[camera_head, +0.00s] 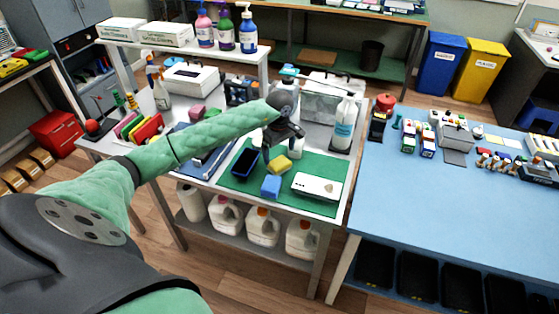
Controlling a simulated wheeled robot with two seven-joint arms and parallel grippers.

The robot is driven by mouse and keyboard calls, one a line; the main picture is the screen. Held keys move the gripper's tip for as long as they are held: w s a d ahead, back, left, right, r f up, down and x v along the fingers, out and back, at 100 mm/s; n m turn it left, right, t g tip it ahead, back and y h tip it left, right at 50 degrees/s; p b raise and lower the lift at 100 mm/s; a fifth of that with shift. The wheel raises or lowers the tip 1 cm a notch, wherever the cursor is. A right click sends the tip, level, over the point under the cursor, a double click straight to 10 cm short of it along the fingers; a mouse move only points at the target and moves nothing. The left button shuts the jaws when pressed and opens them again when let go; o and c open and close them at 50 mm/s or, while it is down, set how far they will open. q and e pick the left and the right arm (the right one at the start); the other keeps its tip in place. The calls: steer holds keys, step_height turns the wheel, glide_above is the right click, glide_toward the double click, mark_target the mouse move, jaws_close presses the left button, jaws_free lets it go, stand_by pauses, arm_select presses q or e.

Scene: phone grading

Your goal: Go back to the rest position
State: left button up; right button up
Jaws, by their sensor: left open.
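My left arm, in a green sleeve, reaches in from the left across the white bench in the head view. My left gripper (280,143) is open, held over the back of the green mat (240,184). It looks empty. Below and in front of it on the mat are a dark blue tray (245,163), a yellow sponge (280,164), a blue sponge (271,186) and a white flat device (317,186). The arm hides part of the bench behind it. My right gripper is not in view.
A white spray-type bottle (344,122) and a clear bin (322,104) stand just right of the gripper. A raised shelf with pump bottles (247,32) is behind. A blue table (420,205) on the right has a wide bare front area. White jugs (263,227) stand below.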

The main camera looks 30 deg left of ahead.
arm_select(q)
steer(key=shift+r, duration=0.95)
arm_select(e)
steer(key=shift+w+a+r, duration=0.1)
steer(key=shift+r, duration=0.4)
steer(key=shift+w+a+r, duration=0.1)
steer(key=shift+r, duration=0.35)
